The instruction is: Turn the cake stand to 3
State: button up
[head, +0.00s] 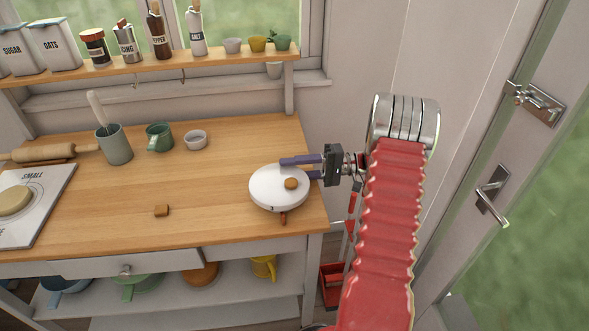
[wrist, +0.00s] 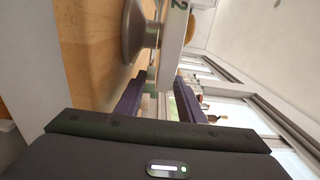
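The cake stand (head: 279,190) is a white round disc near the worktop's right end, with a small brown bun-like piece (head: 291,183) on top and a small brown piece (head: 283,217) at its front. In the wrist view its pale rim (wrist: 172,42) shows edge-on with a green "2", above a grey foot (wrist: 136,32). My gripper (head: 283,168) is at the stand's far right side. Its purple fingers are apart, and in the wrist view (wrist: 160,85) the rim's near end appears between their tips. Whether they touch it, I cannot tell. The "3" is not visible.
A small brown block (head: 161,210) lies on the worktop (head: 215,215) left of the stand. A grey crock (head: 114,145), a green mug (head: 159,137) and a small bowl (head: 196,140) stand at the back. A shelf of jars (head: 160,62) is above. The worktop's front and right edges are close.

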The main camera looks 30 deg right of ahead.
jog(key=shift+s+d, duration=0.15)
jog(key=shift+d, duration=0.45)
jog(key=v, duration=1.2)
jog(key=shift+s+d, duration=0.2)
jog(key=shift+s, duration=0.1)
jog(key=s+r+m+t+h, duration=0.2)
jog(key=s+r+t, duration=0.1)
jog(key=s, duration=0.2)
jog(key=a+f+m+t+h, duration=0.1)
jog(key=a, duration=0.1)
jog(key=s+a+f+m+t+h, duration=0.1)
jog(key=f+t, duration=0.1)
jog(key=shift+s+a+m+h, duration=0.2)
jog(key=shift+a+m+h, duration=0.1)
jog(key=shift+a, duration=0.1)
